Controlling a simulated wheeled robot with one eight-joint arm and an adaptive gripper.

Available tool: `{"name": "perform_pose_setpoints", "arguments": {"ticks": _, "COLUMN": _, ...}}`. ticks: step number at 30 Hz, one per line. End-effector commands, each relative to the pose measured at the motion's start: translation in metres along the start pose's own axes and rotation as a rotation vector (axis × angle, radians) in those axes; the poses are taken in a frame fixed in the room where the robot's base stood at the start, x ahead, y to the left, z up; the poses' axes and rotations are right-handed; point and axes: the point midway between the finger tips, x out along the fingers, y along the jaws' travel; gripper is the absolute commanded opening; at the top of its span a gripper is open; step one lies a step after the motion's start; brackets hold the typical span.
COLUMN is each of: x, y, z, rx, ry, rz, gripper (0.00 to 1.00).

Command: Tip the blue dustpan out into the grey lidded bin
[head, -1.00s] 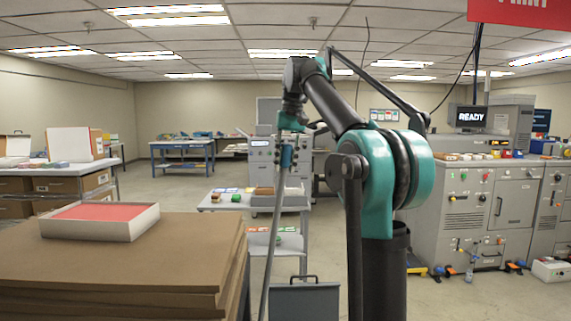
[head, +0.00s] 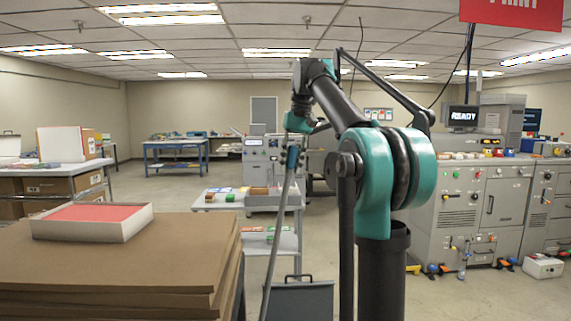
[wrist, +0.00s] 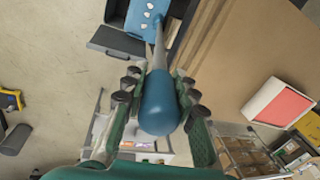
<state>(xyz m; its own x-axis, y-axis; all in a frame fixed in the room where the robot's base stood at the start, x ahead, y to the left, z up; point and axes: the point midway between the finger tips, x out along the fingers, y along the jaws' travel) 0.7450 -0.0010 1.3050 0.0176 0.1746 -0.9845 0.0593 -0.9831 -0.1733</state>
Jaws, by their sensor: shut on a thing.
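My gripper (head: 292,157) is shut on the blue handle end (wrist: 160,105) of the dustpan, with a finger on each side in the wrist view (wrist: 158,88). The dustpan's long grey shaft (head: 278,230) hangs down steeply in the head view, and its pan is out of that picture. In the wrist view the blue pan (wrist: 136,22) shows at the top with several white scraps on it. The grey lidded bin (head: 298,302) stands low in the head view, its lid and black handle showing. Part of it shows beside the pan in the wrist view (wrist: 115,42); whether they touch is unclear.
A stack of brown boards (head: 130,250) with an open white box (head: 92,222) stands close on the left. A grey cart (head: 250,200) stands behind the bin. Grey machines (head: 470,210) line the right. Open floor (head: 175,185) lies beyond the stack.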

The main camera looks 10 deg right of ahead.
Motion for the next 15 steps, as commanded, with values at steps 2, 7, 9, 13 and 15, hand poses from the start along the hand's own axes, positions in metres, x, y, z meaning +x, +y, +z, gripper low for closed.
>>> {"name": "perform_pose_setpoints", "arguments": {"ticks": 2, "x": -0.001, "y": 0.005, "z": 0.001, "rx": 0.001, "ry": 0.001, "rz": -0.006, "gripper": 0.00}}
{"name": "perform_pose_setpoints", "arguments": {"ticks": 7, "x": -0.001, "y": 0.015, "z": 0.003, "rx": 0.001, "ry": 0.003, "rz": -0.017, "gripper": 0.00}}
{"name": "perform_pose_setpoints", "arguments": {"ticks": 9, "x": -0.001, "y": 0.019, "z": 0.004, "rx": 0.001, "ry": 0.004, "rz": -0.022, "gripper": 0.00}}
{"name": "perform_pose_setpoints", "arguments": {"ticks": 13, "x": -0.002, "y": 0.027, "z": 0.005, "rx": 0.002, "ry": 0.006, "rz": -0.031, "gripper": 0.00}}
{"name": "perform_pose_setpoints", "arguments": {"ticks": 15, "x": -0.002, "y": 0.031, "z": 0.006, "rx": 0.001, "ry": 0.006, "rz": -0.036, "gripper": 0.00}}
